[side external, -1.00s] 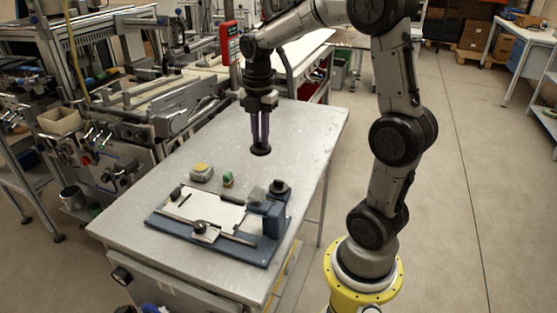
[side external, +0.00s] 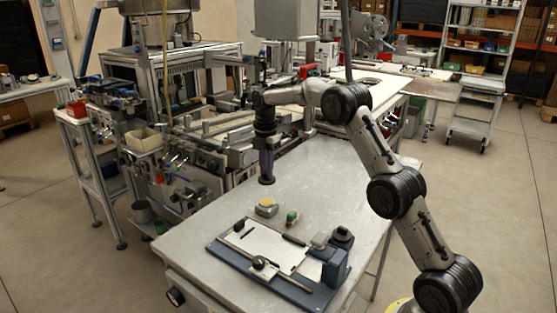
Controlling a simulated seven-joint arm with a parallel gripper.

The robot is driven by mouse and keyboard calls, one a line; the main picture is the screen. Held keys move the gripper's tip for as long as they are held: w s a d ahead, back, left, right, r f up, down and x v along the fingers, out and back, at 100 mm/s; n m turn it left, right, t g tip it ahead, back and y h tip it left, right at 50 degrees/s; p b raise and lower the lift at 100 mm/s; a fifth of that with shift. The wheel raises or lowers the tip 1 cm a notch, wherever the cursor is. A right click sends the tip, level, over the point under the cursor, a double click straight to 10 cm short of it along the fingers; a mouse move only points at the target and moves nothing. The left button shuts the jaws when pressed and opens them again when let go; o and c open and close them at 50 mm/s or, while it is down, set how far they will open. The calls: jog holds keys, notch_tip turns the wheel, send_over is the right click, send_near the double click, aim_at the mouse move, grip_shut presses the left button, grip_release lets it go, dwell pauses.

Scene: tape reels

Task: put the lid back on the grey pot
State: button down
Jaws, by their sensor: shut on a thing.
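My gripper (side external: 266,172) points straight down over the table, with its fingers shut on a dark round lid (side external: 267,181). A small squat grey pot (side external: 266,211) with a yellow top face stands on the table, just below the lid in the picture. The lid is apart from the pot. The exact height of the lid and whether it is centred over the pot cannot be told from this one view.
A small green-topped item (side external: 292,218) stands close to the right of the pot. A blue fixture (side external: 222,255) with a white plate, rods and a dark knob (side external: 342,234) fills the front. The metal table (side external: 330,165) is clear behind. Machinery (side external: 200,150) borders the left.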

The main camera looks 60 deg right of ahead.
aim_at(266, 202)
jog(key=shift+a+f, duration=0.2)
jog(key=shift+f, duration=3.6)
jog(key=shift+f, duration=0.15)
jog(key=shift+c, duration=1.5)
grip_release()
jog(key=shift+r, duration=3.5)
